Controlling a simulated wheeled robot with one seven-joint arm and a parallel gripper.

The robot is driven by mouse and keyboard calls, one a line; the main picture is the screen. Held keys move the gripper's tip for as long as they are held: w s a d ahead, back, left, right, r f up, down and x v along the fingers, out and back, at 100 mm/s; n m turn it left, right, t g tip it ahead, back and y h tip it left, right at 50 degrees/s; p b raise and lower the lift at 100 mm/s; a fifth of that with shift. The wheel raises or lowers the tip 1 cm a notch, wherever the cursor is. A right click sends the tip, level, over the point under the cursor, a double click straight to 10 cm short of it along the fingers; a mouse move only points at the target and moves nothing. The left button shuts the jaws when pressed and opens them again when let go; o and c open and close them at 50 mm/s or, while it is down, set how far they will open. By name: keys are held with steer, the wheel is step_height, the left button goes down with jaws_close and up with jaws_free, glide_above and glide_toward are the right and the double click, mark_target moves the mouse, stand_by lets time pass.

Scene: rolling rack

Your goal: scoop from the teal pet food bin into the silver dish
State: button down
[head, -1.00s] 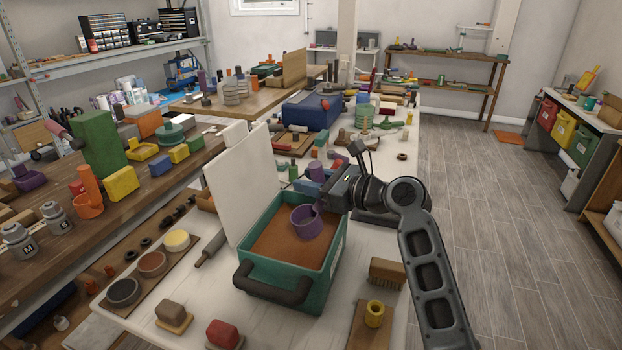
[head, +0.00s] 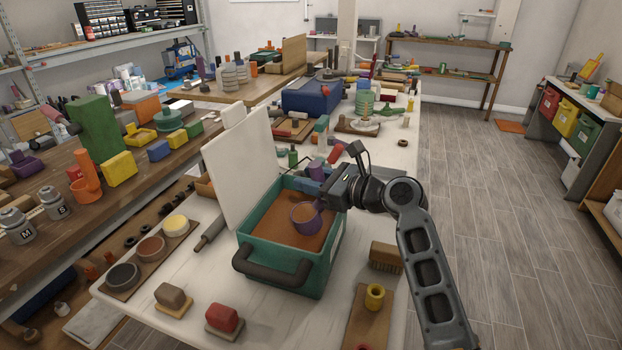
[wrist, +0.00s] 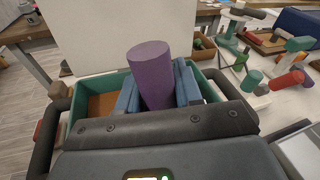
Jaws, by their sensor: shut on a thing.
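The teal bin (head: 275,262) stands open on the white table with brown pet food (head: 271,221) in it. A purple scoop (head: 306,226) is in the bin at its right side, cup opening upward, with brown inside the cup. I cannot tell how deep it sits in the food. My gripper (head: 323,203) reaches in from the right, shut on the scoop's handle. In the wrist view the purple handle (wrist: 151,76) stands between the blue fingers. I cannot single out a silver dish. A grey round dish (head: 122,277) stands left of the bin, next to two others.
The bin's dark front handle (head: 272,276) sticks out towards me. Its pale lid (head: 240,165) stands raised at the left. A red block (head: 222,317), a brush (head: 385,256) and a yellow spool (head: 374,296) lie near. The table in front of the bin is partly clear.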

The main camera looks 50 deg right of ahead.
step_height(320, 180, up, 13)
steer(key=m+t+p, duration=0.1)
steer(key=m+p, duration=0.1)
steer(key=p, duration=0.3)
steer(key=shift+m+t, duration=0.3)
steer(key=shift+t, duration=0.1)
stand_by(0.8)
steer(key=c, duration=1.4)
jaws_free()
steer(key=c, duration=0.5)
steer(key=shift+o, duration=0.2)
